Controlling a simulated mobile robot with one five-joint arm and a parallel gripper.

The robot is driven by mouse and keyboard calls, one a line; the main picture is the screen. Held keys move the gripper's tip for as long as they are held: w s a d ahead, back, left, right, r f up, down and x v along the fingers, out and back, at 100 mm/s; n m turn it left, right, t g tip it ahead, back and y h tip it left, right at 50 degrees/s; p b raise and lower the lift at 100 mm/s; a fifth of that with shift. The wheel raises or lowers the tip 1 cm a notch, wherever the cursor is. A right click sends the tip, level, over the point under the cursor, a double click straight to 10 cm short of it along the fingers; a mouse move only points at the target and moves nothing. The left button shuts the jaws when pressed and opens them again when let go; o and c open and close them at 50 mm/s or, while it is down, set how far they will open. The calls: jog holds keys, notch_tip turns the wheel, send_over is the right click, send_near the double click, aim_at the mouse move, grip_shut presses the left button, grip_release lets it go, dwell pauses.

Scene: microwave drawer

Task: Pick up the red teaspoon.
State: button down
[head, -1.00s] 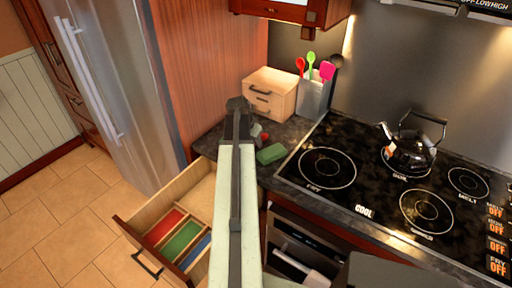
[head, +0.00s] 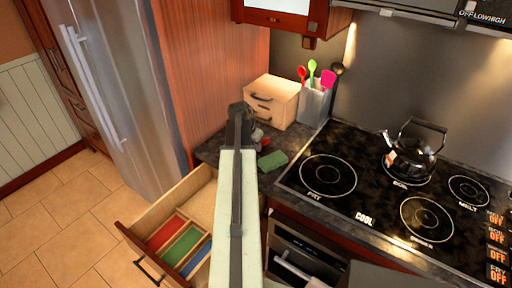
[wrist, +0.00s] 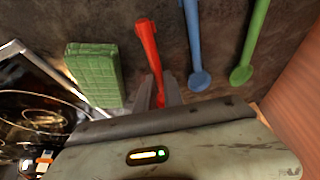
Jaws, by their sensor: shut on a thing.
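The red teaspoon (wrist: 149,48) shows in the wrist view, its handle pointing up the picture and its lower end between the fingers. My gripper (wrist: 158,94) is shut on it over the dark countertop. I cannot tell whether the spoon is clear of the counter. In the head view my arm and gripper (head: 241,112) reach over the counter left of the stove, and they hide most of the spoon.
A green sponge (wrist: 94,74) lies left of the spoon; a blue spoon (wrist: 197,62) and a green spoon (wrist: 248,55) lie right. A wooden box (head: 272,102) and utensil holder (head: 314,102) stand behind. An open drawer (head: 150,222) with coloured compartments is below.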

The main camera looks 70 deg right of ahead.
notch_tip(320, 180, up, 9)
jog(key=p, duration=0.7)
jog(key=shift+p, duration=0.35)
jog(key=shift+f, duration=0.15)
notch_tip(320, 180, down, 6)
jog(key=b, duration=0.6)
jog(key=shift+r, duration=0.3)
jog(key=shift+s, duration=0.1)
